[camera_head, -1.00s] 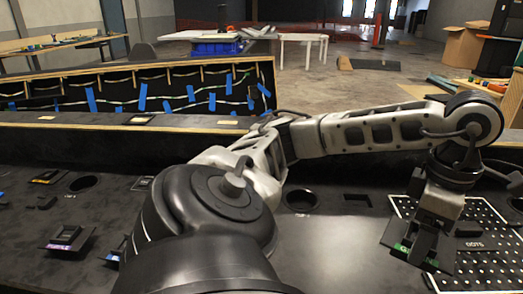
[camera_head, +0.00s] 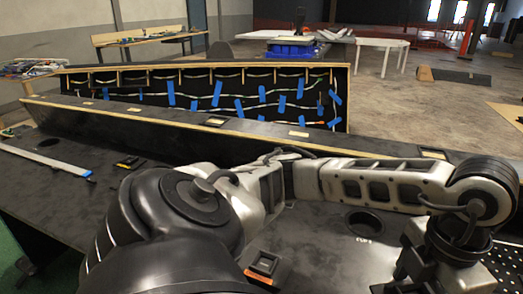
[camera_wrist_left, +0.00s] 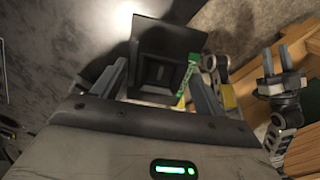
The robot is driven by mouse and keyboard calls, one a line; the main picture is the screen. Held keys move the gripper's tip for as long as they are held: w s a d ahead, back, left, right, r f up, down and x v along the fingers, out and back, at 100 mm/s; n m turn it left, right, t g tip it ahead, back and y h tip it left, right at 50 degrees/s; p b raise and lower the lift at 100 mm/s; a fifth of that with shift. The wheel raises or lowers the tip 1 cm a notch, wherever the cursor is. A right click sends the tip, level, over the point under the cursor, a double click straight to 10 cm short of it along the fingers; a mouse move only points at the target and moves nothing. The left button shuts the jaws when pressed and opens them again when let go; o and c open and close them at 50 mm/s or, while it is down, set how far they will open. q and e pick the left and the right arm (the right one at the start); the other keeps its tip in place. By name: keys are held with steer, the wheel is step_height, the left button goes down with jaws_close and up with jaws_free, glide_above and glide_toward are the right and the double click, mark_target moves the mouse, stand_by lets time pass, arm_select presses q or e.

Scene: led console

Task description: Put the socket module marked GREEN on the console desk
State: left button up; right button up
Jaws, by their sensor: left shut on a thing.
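My left gripper (camera_wrist_left: 160,90) is shut on the socket module (camera_wrist_left: 160,60), a dark square block with a recessed middle and a green label at its right edge in the left wrist view. The black console desk (camera_head: 310,235) lies below.
An orange-labelled module (camera_head: 263,266) sits on the desk beside my arm. A round hole (camera_head: 366,221) and a dotted panel (camera_head: 506,262) are at the right. A pale strip (camera_head: 45,160) lies at the left. A raised panel (camera_head: 210,95) with blue tape stands behind.

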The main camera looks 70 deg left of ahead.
arm_select(q)
steer(key=s+d+n, duration=0.2)
steer(key=d+n, duration=0.2)
steer(key=w+a+f, duration=0.1)
steer(key=a, duration=0.1)
steer(key=w+a+f, duration=0.1)
steer(key=w+a, duration=0.1)
steer(key=w+a+f, duration=0.1)
steer(key=w+a, duration=0.1)
steer(key=a, duration=0.1)
steer(key=shift+w+a+f+p, duration=0.1)
steer(key=shift+w+f+p, duration=0.1)
steer(key=shift+f+p, duration=0.15)
steer(key=w+a+f, duration=0.1)
steer(key=f, duration=0.1)
steer(key=w+a+f, duration=0.1)
steer(key=f, duration=0.2)
steer(key=w+a+f, duration=0.1)
steer(key=a+f, duration=0.1)
steer(key=f, duration=0.1)
steer(key=shift+w+f, duration=0.15)
steer(key=shift+f, duration=0.5)
steer(key=shift+f, duration=0.1)
steer(key=o, duration=1)
